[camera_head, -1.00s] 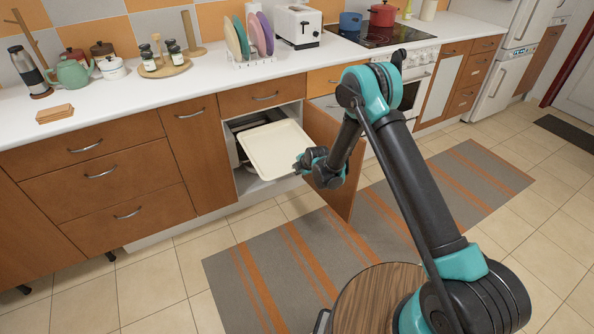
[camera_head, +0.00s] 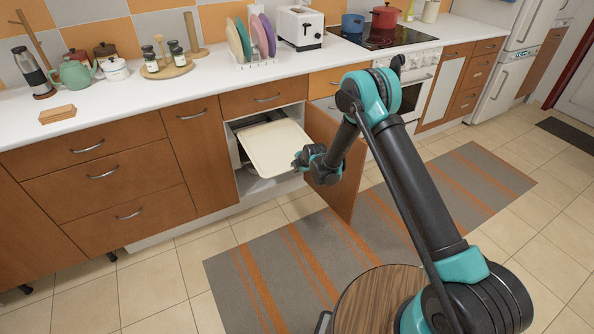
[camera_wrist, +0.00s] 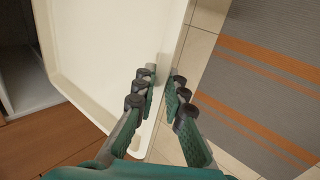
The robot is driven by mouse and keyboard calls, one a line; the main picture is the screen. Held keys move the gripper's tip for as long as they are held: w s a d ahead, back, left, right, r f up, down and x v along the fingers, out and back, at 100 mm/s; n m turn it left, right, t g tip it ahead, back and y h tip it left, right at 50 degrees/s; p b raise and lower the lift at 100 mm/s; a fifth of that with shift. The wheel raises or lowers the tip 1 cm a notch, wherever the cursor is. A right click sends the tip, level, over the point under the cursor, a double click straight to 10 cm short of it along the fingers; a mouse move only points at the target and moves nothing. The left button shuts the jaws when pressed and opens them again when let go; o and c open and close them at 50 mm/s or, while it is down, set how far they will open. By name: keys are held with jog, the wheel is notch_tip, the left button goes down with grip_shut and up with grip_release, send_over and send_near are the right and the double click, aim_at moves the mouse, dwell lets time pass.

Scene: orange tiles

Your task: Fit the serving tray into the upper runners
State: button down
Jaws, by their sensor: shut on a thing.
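The cream serving tray (camera_head: 276,148) is partly inside the open lower cabinet (camera_head: 240,184), with its near part sticking out of the opening. Its far end is in the shade of the cabinet, and the upper runners cannot be made out clearly. My gripper (camera_head: 301,161) is at the tray's right edge. In the wrist view, the fingers of my gripper (camera_wrist: 161,94) are shut on the rim of the tray (camera_wrist: 108,50), one side on its inner face and the other outside it.
The cabinet's open door (camera_head: 343,181) stands just right of my gripper. A drawer front (camera_head: 262,98) is right above the opening. A striped rug (camera_head: 245,285) lies on the floor in front. The counter (camera_head: 120,105) holds dishes and jars.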

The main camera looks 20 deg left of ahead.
aim_at(282, 152)
jog(key=shift+w+a, duration=1.4)
jog(key=shift+a, duration=0.2)
jog(key=shift+w+a, duration=1.35)
jog(key=shift+a, duration=0.3)
jog(key=shift+w+a, duration=1.4)
jog(key=shift+a, duration=0.2)
